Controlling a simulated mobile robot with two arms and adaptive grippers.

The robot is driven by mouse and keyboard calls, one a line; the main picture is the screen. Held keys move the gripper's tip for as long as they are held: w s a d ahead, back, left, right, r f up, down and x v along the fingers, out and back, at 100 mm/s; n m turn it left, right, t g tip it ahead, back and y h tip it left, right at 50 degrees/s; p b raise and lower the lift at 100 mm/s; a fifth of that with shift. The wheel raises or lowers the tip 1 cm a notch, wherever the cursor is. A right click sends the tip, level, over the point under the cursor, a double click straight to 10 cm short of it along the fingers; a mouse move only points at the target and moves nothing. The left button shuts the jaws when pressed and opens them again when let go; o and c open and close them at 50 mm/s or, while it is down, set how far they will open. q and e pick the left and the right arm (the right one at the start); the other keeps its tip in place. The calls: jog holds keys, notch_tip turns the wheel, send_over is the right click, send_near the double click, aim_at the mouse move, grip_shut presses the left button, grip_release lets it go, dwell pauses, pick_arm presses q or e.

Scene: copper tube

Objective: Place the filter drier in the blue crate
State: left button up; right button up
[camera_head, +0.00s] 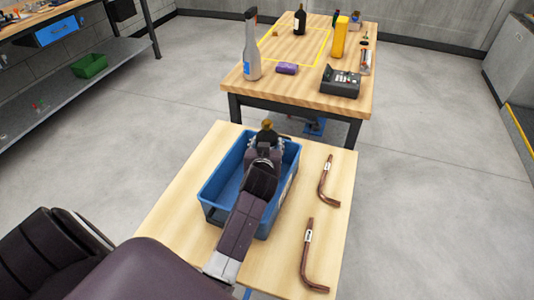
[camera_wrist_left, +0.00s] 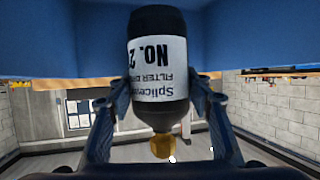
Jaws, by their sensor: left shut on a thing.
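The filter drier (camera_wrist_left: 158,85) is a black cylinder with a white label and a brass-coloured end. My left gripper (camera_head: 266,142) is shut on it, with one finger on each side in the left wrist view. In the head view, the filter drier's brass end and dark top (camera_head: 267,128) show just beyond the gripper. The blue crate (camera_head: 211,192) stands on the near wooden table, and my left gripper and forearm are over it. The arm hides part of the crate, and I cannot tell whether the drier touches its floor. My right gripper is not in view.
Two bent copper tubes (camera_head: 326,182) (camera_head: 307,262) lie right of the crate on the near table (camera_head: 165,215). The far table (camera_head: 300,98) holds a grey bottle (camera_head: 251,50), a purple item (camera_head: 287,69), a dark device (camera_head: 341,82) and a yellow container (camera_head: 340,38).

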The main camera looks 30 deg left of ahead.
pick_arm(q)
notch_tip(320, 180, down, 4)
jog(key=shift+f, duration=0.1)
jog(key=o, duration=1.6)
jog(key=shift+o, duration=0.2)
